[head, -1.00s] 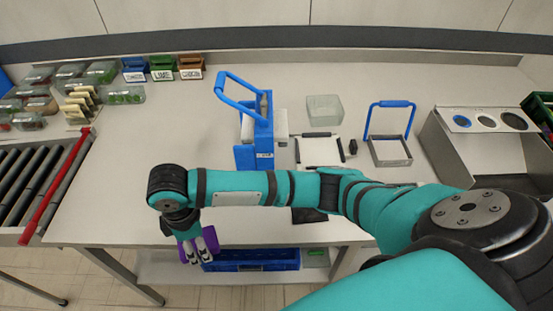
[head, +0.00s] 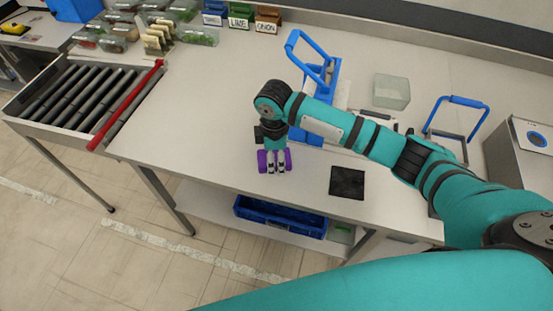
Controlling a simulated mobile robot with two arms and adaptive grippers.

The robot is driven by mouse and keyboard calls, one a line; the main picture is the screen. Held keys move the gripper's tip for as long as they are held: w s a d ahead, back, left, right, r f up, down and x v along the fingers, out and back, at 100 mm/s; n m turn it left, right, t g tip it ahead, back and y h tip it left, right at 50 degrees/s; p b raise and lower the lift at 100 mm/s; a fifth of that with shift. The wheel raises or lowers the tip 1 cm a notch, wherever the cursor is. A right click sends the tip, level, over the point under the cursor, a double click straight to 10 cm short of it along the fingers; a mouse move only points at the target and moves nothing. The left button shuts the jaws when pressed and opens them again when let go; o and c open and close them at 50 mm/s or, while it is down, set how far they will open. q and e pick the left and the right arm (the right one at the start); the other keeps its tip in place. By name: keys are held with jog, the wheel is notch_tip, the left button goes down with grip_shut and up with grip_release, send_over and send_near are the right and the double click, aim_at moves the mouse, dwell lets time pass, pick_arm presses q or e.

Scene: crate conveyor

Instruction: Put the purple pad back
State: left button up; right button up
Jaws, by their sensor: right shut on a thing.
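The purple pad (head: 263,161) is in my right gripper (head: 275,170), near the front edge of the worktable. Purple shows on both sides of the fingers, and the fingers hide the middle of the pad. The right gripper is shut on it and points down. I cannot tell whether the pad touches the tabletop or hangs above it. My left gripper is not in view.
A black square mat (head: 347,182) lies right of the gripper. A blue-handled press (head: 318,85), a clear tub (head: 391,91) and a blue-handled frame (head: 460,101) stand behind my arm. A roller conveyor (head: 85,95) with a red bar is left. A blue crate (head: 281,216) sits below.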

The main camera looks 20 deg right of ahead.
aim_at(276, 162)
jog(key=f, duration=0.1)
jog(key=f+p, duration=0.1)
jog(key=f, duration=0.1)
jog(key=shift+w+d+f, duration=0.15)
jog(key=shift+w+d, duration=0.2)
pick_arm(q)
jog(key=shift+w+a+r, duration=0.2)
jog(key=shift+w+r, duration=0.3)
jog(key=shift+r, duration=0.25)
pick_arm(e)
jog(key=shift+f, duration=0.25)
jog(key=o, duration=1.1)
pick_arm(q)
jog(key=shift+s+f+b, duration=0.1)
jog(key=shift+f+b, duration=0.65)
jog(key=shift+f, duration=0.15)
pick_arm(e)
notch_tip(276, 162, up, 12)
jog(key=shift+r, duration=0.1)
